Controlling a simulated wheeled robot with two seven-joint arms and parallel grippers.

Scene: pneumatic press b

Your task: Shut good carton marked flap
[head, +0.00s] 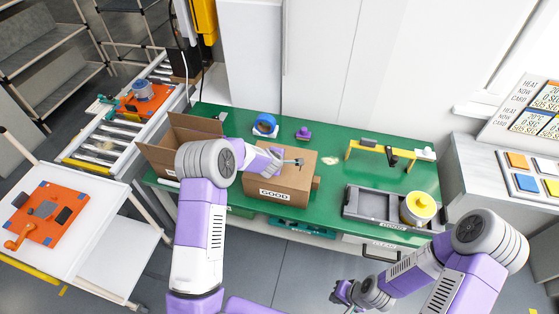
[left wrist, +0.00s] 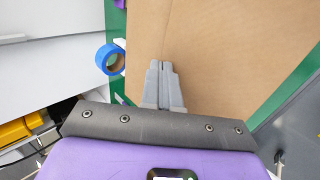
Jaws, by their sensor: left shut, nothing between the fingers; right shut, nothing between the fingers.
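The good carton (head: 272,193) is a brown box on the green table, with a white GOOD label on its front. Its top looks flat and covered by cardboard; a small piece of cardboard sticks out at its right side. I cannot make out a mark on a flap. My left gripper (head: 297,162) is shut and empty over the top of this carton. In the left wrist view the shut fingertips (left wrist: 160,66) lie over the plain brown cardboard (left wrist: 225,50); I cannot tell whether they touch. My right gripper (head: 341,292) is shut and empty, low in front of the table.
An open carton (head: 190,127) with raised flaps stands left of the good one, partly behind my left arm. Blue tape (head: 264,124) and a purple part (head: 303,133) lie behind.

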